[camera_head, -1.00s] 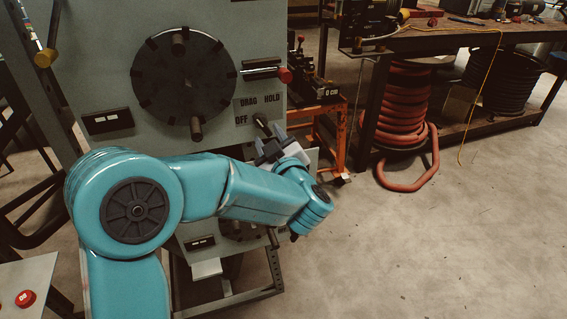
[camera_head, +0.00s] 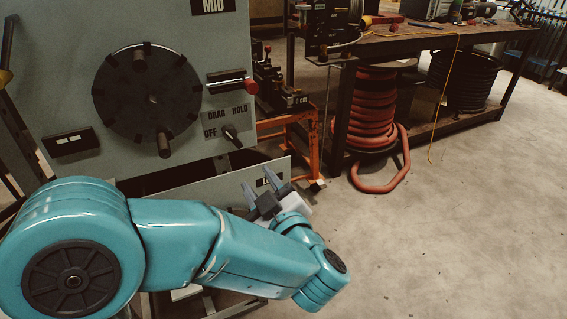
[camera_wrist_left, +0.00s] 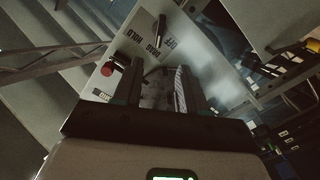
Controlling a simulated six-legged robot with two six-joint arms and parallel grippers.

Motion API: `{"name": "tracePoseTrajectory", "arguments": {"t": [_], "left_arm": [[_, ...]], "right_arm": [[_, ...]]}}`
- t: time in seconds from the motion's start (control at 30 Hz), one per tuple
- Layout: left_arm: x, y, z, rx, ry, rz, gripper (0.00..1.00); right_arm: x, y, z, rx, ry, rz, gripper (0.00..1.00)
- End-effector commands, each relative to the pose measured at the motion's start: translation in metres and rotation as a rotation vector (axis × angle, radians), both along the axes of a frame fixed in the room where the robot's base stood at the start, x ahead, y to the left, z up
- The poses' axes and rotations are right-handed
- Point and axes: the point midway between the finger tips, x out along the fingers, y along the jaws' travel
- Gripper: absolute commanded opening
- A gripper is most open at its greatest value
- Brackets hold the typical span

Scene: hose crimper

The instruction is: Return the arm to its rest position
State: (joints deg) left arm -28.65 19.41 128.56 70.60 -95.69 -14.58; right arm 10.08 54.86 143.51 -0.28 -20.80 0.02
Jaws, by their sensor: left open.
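My left arm, teal, comes in from the lower left in the head view. Its gripper (camera_head: 260,185) is open and empty, in front of the grey machine panel (camera_head: 60,110) and below the DRAG/HOLD/OFF switch (camera_head: 230,133). The two fingers are apart and point up toward the panel, with nothing between them. In the left wrist view the open fingers (camera_wrist_left: 158,88) point at the tilted panel, with the switch (camera_wrist_left: 160,27) beyond them. Whether they touch the panel is not clear, but a gap shows below the switch. My right gripper is not in view.
A large black dial (camera_head: 147,100) and a red-ended lever (camera_head: 250,86) are on the panel. An orange stand (camera_head: 313,155) is to its right. A workbench (camera_head: 420,40) with a red hose coil (camera_head: 365,115) stands behind. The floor at the right (camera_head: 460,240) is clear.

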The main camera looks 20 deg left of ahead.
Motion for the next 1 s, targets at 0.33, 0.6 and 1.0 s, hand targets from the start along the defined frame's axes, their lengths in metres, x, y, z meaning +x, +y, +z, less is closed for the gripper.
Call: {"name": "tracePoseTrajectory", "arguments": {"t": [0.33,0.6,1.0], "left_arm": [[0.005,0.058,-0.028,0.067,0.194,0.131,0.41],[-0.013,0.036,-0.241,-0.139,0.798,-0.446,0.41],[-0.171,-0.107,-0.328,-0.593,1.353,-1.209,0.41]], "right_arm": [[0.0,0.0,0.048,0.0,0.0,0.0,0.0],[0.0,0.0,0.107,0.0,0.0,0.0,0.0],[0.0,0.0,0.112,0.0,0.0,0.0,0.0]]}}
